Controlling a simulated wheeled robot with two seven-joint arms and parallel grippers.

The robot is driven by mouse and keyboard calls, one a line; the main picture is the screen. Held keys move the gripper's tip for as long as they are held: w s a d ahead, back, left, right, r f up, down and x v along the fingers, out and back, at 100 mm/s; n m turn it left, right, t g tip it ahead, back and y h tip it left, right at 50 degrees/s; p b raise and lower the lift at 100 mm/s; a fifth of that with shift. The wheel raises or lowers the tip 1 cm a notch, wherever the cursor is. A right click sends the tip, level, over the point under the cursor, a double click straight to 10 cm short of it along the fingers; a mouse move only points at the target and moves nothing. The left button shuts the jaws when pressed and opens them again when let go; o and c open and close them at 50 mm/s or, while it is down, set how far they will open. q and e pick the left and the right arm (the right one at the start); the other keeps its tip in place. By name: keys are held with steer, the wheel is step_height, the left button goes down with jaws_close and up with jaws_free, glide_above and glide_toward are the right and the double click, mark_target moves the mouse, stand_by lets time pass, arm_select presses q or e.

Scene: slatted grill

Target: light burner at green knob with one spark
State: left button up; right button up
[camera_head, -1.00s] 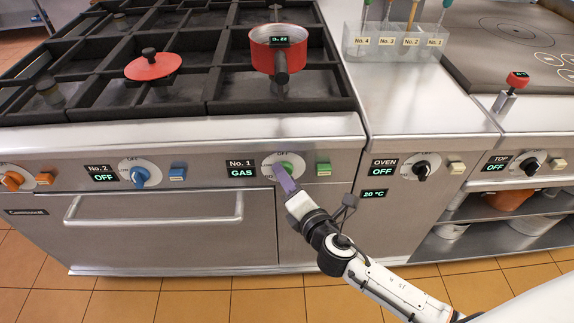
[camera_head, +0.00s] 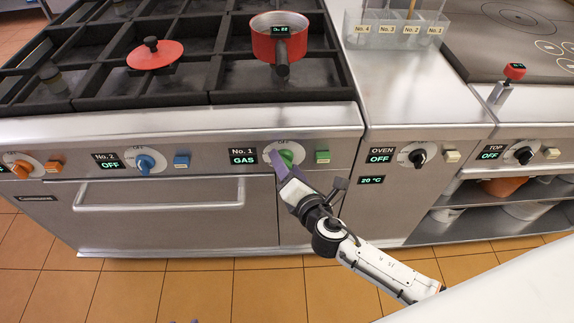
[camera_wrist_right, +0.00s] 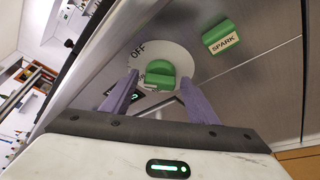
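The green knob (camera_head: 285,157) of burner No. 1 is on the stove front, and its display (camera_head: 243,156) reads GAS. In the right wrist view the knob (camera_wrist_right: 160,74) sits on a white dial marked OFF. The green SPARK button (camera_wrist_right: 222,38) is beside it; it also shows in the head view (camera_head: 322,157). My right gripper (camera_wrist_right: 159,83) has its purple fingers apart, one on each side of the knob, with small gaps visible. It also shows in the head view (camera_head: 279,163). Only small bluish tips, perhaps my left gripper, show at the bottom edge of the head view.
A red pot (camera_head: 278,45) stands on the grate above the No. 1 controls, and a red lid (camera_head: 154,53) lies to its left. The blue No. 2 knob (camera_head: 146,162), blue button (camera_head: 181,162) and oven knob (camera_head: 417,157) flank the green controls. An oven handle (camera_head: 155,203) sticks out below.

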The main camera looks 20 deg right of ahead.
steer(key=v, duration=1)
steer(key=shift+s, duration=0.2)
steer(key=shift+d, duration=0.1)
steer(key=s+f+m+g+y, duration=0.2)
steer(key=s+f+m+g, duration=0.4)
steer(key=s+f+m, duration=0.9)
steer(key=s+m, duration=0.1)
steer(key=m, duration=0.8)
steer(key=shift+s+f+g, duration=0.2)
steer(key=shift+f+g, duration=0.1)
steer(key=shift+f, duration=0.05)
jaws_close()
